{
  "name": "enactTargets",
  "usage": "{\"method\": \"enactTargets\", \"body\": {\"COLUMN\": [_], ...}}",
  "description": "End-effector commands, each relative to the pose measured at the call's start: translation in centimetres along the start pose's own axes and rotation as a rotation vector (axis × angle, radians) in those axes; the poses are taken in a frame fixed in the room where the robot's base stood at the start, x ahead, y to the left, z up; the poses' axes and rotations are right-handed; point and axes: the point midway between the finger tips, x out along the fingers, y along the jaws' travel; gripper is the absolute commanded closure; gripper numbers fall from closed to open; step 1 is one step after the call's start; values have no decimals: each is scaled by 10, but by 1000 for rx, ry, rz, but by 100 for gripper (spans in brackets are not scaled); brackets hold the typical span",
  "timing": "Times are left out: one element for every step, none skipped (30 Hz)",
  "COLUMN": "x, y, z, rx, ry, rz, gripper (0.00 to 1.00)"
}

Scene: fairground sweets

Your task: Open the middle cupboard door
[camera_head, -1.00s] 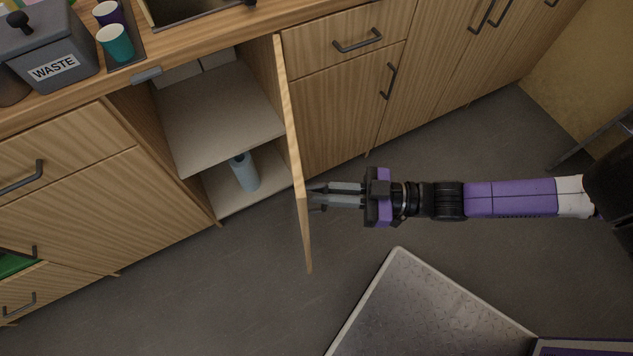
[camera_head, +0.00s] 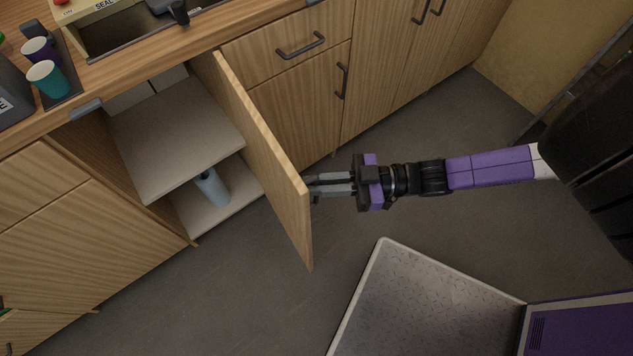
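The middle cupboard door (camera_head: 262,150) is a wooden panel that stands swung out from the cabinet front. Its inner face is partly in view, and the cupboard (camera_head: 172,135) behind it is open, with a pale shelf. My gripper (camera_head: 312,188) is at the outer side of the door, near its free edge. The fingertips are partly hidden behind the door edge, and the door's handle is out of sight. I cannot tell whether the fingers are closed on the handle.
A pale blue bottle (camera_head: 211,188) stands on the cupboard floor. Teal (camera_head: 48,78) and purple (camera_head: 38,50) cups stand on the worktop. Closed drawers and doors (camera_head: 300,110) lie to the right. My grey base plate is below, with bare floor around it.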

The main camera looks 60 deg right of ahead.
Motion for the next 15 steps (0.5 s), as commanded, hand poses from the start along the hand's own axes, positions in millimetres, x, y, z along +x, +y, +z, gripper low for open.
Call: {"method": "enactTargets", "body": {"x": [0,0,0,0,0,0,0,0,0,0,0,0,-1,-2,-6], "y": [2,2,2,2,2,1,1,1,1,1,1,1,1,1,1], "z": [0,0,0,0,0,0,0,0,0,0,0,0,0,1,1], "rx": [-1,-1,-1,-1,-1,0,0,0,0,0,0,0,0,-1,-1], "ry": [-2,-2,-1,-1,-1,-1,-1,-1,-1,-1,-1,-1,-1,-2,-3], "rz": [4,4,4,4,4,3,3,3,3,2,2,2,2,3,3], "gripper": [83,78,70,68,68,68,68,68,68,68,68,68,68,68,68]}}
